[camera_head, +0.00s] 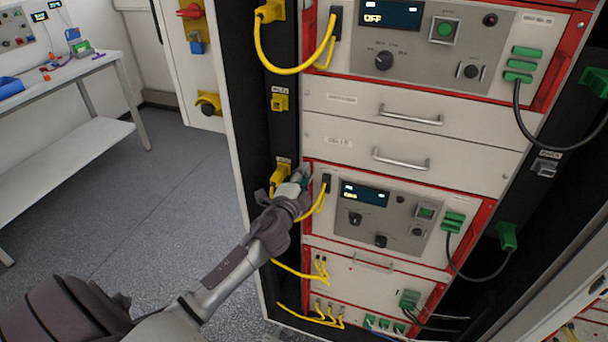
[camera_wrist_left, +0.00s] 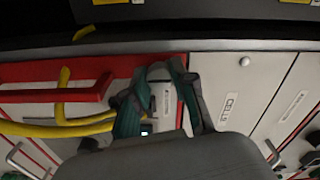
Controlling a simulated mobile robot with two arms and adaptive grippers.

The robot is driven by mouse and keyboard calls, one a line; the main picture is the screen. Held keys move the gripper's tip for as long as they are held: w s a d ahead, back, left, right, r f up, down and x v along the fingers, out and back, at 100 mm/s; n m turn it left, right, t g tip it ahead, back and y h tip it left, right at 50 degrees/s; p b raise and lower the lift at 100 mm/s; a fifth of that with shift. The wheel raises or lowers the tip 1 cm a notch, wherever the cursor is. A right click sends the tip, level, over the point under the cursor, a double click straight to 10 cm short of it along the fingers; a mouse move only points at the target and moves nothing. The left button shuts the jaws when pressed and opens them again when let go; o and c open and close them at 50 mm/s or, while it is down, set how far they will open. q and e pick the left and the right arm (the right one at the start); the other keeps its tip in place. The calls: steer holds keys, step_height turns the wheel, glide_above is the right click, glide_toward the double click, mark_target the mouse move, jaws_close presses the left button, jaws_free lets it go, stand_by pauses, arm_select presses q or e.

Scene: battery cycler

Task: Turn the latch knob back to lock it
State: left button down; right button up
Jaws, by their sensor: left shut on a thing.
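My left gripper (camera_head: 301,177) reaches in from the lower left to the left edge of the rack, level with the top of the lower cycler unit (camera_head: 392,215). In the left wrist view its teal-padded fingers (camera_wrist_left: 160,92) close around a small grey part at the front panel, which I take to be the latch knob (camera_wrist_left: 159,74). The fingers hide most of the knob, and its turn angle cannot be read. The lower unit has a lit display, dark knobs and a red frame. My right gripper is not in view.
A yellow plug (camera_head: 279,178) and yellow cables (camera_head: 318,204) sit close beside the gripper. Drawers with metal handles (camera_head: 401,161) lie above the lower unit. Green plugs with black cables are at the right. A white bench (camera_head: 60,75) stands at the left, with open floor between.

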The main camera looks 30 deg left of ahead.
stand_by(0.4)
arm_select(q)
steer(key=c, duration=0.9)
jaws_free()
steer(key=shift+c, duration=0.2)
steer(key=v, duration=1.2)
